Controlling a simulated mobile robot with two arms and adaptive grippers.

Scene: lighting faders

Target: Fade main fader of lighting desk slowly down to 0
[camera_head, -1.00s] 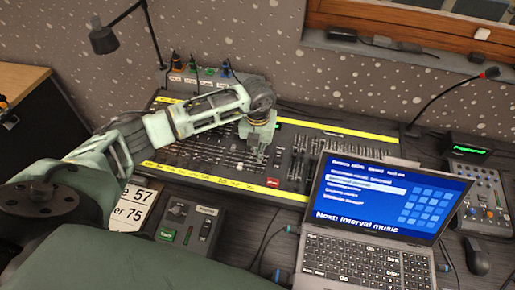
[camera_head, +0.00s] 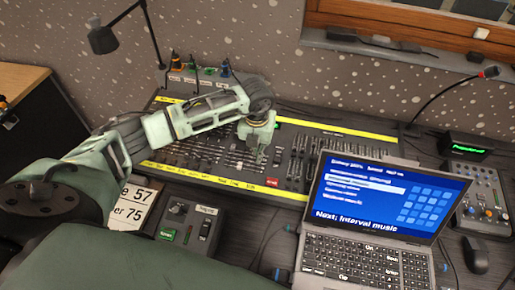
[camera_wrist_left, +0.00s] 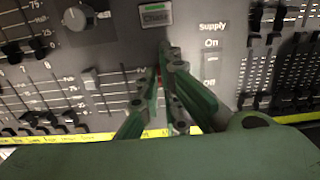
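The lighting desk (camera_head: 205,178) is a wide grey console with rows of faders and yellow label strips, lying on the table. My left gripper (camera_head: 260,146) is over the right middle part of the desk. In the left wrist view its fingers (camera_wrist_left: 170,58) point at the panel and converge until the tips nearly meet. A fader with a grey knob (camera_wrist_left: 89,78) and printed scale stands left of the fingers. Another scale runs beside the fingers; they hide its fader, so I cannot tell whether a knob is between the tips. My right gripper is out of view.
An open laptop (camera_head: 375,200) stands at the desk's front right. A small control box (camera_head: 188,222) lies in front of the desk. A lamp (camera_head: 104,40) hangs at back left. A small mixer (camera_head: 482,200) and a mouse (camera_head: 476,256) are at far right.

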